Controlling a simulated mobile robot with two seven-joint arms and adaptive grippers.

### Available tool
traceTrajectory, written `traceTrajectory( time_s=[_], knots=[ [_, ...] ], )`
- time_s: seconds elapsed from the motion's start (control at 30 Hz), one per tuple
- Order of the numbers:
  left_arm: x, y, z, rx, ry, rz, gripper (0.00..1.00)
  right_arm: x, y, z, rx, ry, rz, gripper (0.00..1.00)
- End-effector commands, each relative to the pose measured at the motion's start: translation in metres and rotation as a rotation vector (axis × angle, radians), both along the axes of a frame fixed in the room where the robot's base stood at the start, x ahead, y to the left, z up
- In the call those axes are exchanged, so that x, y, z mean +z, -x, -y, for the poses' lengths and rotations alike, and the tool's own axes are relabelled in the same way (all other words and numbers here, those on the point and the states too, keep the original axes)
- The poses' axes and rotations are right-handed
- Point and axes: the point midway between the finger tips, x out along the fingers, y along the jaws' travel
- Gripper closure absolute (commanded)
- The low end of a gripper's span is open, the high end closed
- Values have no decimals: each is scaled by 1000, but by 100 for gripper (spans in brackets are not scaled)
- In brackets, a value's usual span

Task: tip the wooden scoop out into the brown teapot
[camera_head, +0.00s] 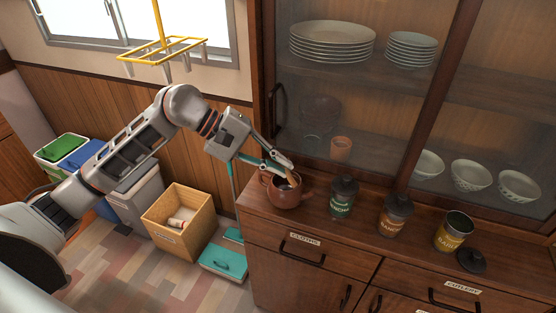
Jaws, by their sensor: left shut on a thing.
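The brown teapot (287,196) stands open near the left end of the wooden cabinet top. My left gripper (280,163) is just above it, shut on the wooden scoop (290,175). The scoop points steeply down at the teapot's mouth, and its lower end appears to be at or inside the opening. The gripper partly covers the scoop, so I cannot tell whether anything is in it. My right gripper is not in view.
A green-label can (343,197) and a brown-label can (395,214), both lidded, stand right of the teapot. A yellow-label can (453,231) is open, with a dark lid (471,260) beside it. Glass cabinet doors (345,100) rise close behind.

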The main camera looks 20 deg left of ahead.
Motion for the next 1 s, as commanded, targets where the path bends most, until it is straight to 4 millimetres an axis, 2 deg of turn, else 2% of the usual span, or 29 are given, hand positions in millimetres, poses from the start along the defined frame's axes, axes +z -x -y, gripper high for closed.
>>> traceTrajectory(
  time_s=[0.03,0.33,0.6,1.0],
  knots=[
    [6,-1,1,-7,-21,-8,100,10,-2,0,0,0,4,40],
    [15,-4,4,-44,-152,-80,100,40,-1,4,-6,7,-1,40],
    [16,-6,7,-86,-294,-152,100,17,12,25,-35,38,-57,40],
    [26,-10,13,-147,-513,-268,100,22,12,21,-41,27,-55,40]
  ],
)
